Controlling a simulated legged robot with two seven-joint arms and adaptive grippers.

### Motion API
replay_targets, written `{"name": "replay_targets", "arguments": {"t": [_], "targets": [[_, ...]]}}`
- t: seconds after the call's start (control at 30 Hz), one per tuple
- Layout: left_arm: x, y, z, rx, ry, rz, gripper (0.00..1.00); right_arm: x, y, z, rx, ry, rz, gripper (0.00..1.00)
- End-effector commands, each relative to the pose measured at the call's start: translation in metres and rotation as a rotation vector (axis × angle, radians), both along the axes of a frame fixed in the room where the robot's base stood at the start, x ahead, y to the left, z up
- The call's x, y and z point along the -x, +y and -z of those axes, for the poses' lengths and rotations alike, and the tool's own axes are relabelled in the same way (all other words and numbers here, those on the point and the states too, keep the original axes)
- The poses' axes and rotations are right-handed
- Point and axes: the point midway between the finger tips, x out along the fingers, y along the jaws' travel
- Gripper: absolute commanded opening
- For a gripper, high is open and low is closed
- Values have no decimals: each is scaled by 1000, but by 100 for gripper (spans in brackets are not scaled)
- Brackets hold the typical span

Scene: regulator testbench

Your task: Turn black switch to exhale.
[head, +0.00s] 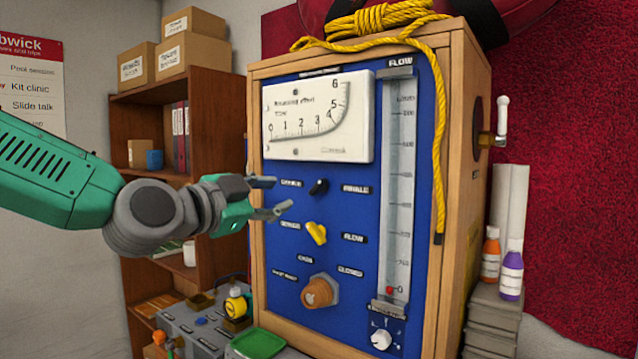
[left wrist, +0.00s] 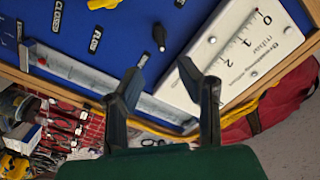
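The black switch (head: 318,187) is a small knob on the blue panel below the white gauge. It also shows in the left wrist view (left wrist: 159,34), with a pale mark at its lower end. A label reading INHALE (head: 355,189) is at its right. A label (head: 291,183) at its left is too blurred to read surely. My left gripper (head: 281,195) is open and empty, left of the switch and apart from it. Its spread fingers also show in the left wrist view (left wrist: 160,70), below the switch. My right gripper is not in view.
A yellow knob (head: 317,233) and an orange-brown knob (head: 320,291) sit below the switch. The white gauge (head: 318,117) is above, and the flow tube (head: 398,190) is at the right. A yellow rope (head: 439,150) hangs over the panel's right edge.

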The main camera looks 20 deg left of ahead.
Motion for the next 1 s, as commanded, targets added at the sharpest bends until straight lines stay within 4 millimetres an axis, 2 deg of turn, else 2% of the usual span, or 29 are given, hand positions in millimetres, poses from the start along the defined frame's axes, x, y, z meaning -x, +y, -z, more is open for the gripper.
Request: {"name": "replay_targets", "arguments": {"t": [0.3, 0.5, 0.7, 1.0], "targets": [[-64, -22, 1, 3, 5, -2, 32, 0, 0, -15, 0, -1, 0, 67], [-94, -33, 0, 2, 3, -1, 32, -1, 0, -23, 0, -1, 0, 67], [-108, -39, 1, 2, 2, 0, 32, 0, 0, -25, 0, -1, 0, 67], [-110, -40, 1, 2, 2, 0, 32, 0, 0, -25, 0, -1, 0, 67]]}}
